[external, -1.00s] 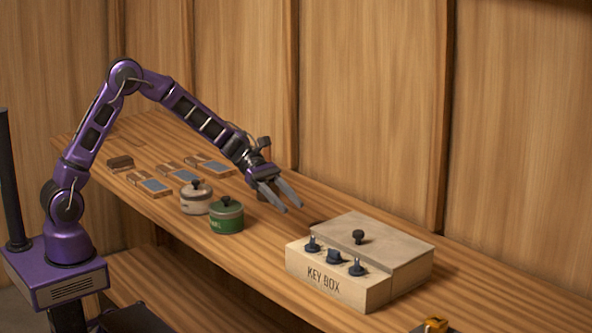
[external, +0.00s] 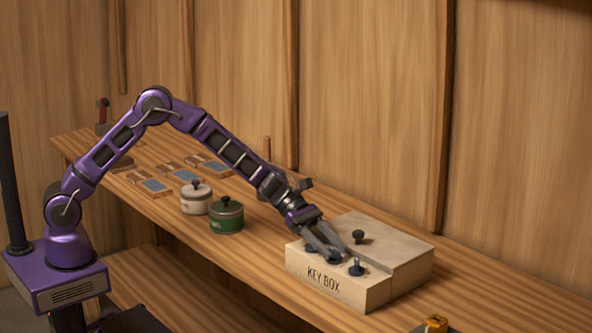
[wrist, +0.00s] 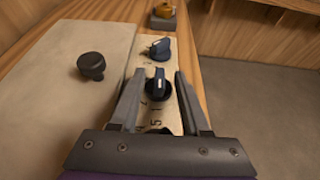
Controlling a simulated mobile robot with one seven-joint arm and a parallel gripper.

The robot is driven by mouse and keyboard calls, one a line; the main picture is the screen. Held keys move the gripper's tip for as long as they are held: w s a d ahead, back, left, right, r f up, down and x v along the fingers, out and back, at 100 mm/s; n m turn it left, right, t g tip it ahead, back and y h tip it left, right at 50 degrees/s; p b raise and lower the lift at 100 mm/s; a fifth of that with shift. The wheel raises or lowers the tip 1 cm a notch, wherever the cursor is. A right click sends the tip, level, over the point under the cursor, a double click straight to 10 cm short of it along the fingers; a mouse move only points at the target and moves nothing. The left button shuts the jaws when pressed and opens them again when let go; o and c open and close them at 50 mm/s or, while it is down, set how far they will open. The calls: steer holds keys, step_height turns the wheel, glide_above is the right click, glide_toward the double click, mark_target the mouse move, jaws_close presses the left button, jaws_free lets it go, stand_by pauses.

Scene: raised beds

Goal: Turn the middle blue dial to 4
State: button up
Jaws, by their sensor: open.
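The pale wooden key box (external: 300,268) sits on the bench with a row of dark blue dials along its front ledge. My gripper (external: 338,254) is over the middle dial, and the arm hides most of the left part of the row. In the wrist view the middle dial (wrist: 158,88) lies between my open fingers (wrist: 160,76), one on each side; I cannot tell whether they touch it. The right dial (external: 357,267) stands clear beyond the fingertips and also shows in the wrist view (wrist: 159,50). The near dial is mostly hidden by the gripper. Printed numbers are partly visible.
The box's raised lid with a black knob (external: 358,237) lies beside the dials. A green pot (external: 227,218) and a white pot (external: 196,199) stand left of the box. A yellow object (external: 436,324) is at the front right. The bench behind the box is clear.

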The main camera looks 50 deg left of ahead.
jaws_close()
steer(key=shift+r+p, duration=0.1)
steer(key=shift+p, duration=0.4)
